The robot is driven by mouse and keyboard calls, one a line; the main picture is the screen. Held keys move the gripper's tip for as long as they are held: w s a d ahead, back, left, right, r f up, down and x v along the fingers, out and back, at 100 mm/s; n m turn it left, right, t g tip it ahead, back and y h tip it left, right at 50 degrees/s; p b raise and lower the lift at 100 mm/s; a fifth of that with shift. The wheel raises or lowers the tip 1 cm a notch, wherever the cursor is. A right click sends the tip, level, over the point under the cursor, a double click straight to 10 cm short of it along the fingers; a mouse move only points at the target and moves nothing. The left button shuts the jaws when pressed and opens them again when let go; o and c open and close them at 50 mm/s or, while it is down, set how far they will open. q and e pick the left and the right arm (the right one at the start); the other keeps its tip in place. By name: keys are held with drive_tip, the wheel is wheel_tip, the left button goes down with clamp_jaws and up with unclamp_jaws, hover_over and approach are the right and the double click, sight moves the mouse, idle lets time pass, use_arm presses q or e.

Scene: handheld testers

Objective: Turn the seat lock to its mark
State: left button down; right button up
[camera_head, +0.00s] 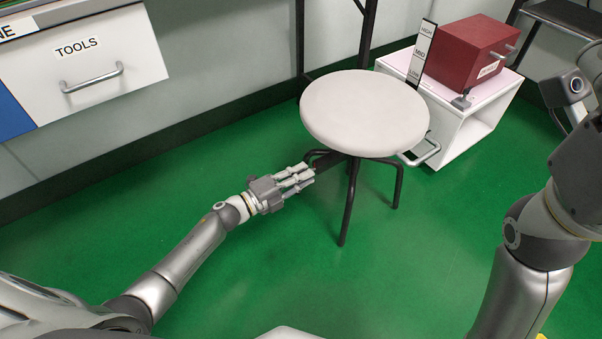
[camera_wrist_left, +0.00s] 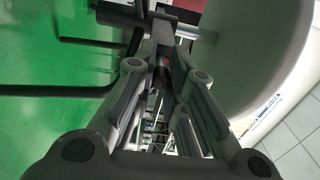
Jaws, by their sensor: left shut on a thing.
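The stool has a round white seat (camera_head: 365,112) on dark legs. A dark lever of the seat lock (camera_head: 326,161) sticks out to the left under the seat. My left gripper (camera_head: 305,177) is shut on the lever's outer end. In the left wrist view, the fingers of my left gripper (camera_wrist_left: 162,75) close in around the grey lever (camera_wrist_left: 163,30), which runs away to the stool's dark column. The seat's underside (camera_wrist_left: 250,50) fills the upper right there. I cannot make out the lock's mark. My right arm shows at the right, but its fingers are out of view.
An upright scale (camera_head: 422,52) reads HIGH, MID and LOW behind the stool. A red box (camera_head: 465,52) stands on a low white cabinet (camera_head: 462,130) at the back right. A drawer marked TOOLS (camera_head: 85,65) is at the upper left. The green floor (camera_head: 400,260) in front is clear.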

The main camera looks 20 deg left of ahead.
use_arm(q)
drive_tip(key=c, duration=0.9)
unclamp_jaws()
drive_tip(key=v, duration=1.2)
drive_tip(key=shift+a, duration=0.1)
